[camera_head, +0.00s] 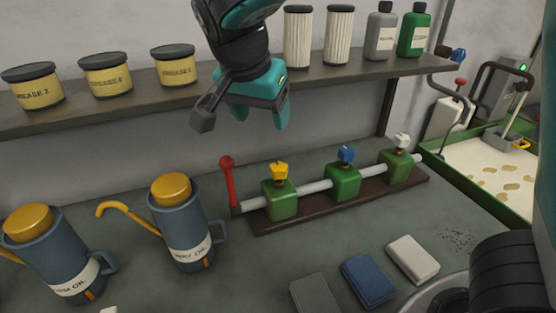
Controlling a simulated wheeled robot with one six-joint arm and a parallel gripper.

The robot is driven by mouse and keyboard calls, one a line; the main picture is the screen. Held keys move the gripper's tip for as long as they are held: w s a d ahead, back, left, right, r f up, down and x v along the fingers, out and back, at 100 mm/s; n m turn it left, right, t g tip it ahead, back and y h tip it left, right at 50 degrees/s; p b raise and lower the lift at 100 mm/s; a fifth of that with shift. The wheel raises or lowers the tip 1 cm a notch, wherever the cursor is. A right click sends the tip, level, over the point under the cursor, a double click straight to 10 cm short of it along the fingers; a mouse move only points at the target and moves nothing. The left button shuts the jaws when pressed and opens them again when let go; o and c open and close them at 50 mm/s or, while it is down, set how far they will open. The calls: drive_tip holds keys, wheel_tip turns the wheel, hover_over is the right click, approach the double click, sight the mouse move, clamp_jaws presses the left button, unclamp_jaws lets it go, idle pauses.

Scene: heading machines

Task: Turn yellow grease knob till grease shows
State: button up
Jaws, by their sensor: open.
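The yellow knob (279,171) sits on top of the leftmost green block (280,200) on a pale horizontal pipe. A blue knob (346,155) tops the middle block and a white knob (402,141) tops the right one. The pipe and blocks stand on a dark base (340,206). My gripper (261,123) hangs above and a little left of the yellow knob, pointing down, apart from it. Its teal fingers are open and nothing shows between them. I cannot make out any grease at the yellow-knobbed block.
A red lever (228,175) rises at the pipe's left end. Blue-grey oil cans (183,225) stand at left. Blocks (368,280) lie in front. A shelf (130,97) with grease tubs (105,76), white filters (298,38) and bottles (414,32) runs behind. A green-rimmed tray (470,196) is at right.

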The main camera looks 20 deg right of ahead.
sight(278, 166)
drive_tip(key=p+x, duration=0.1)
drive_tip(key=x, duration=1.6)
drive_tip(key=shift+d, duration=0.1)
drive_tip(key=c, duration=0.9)
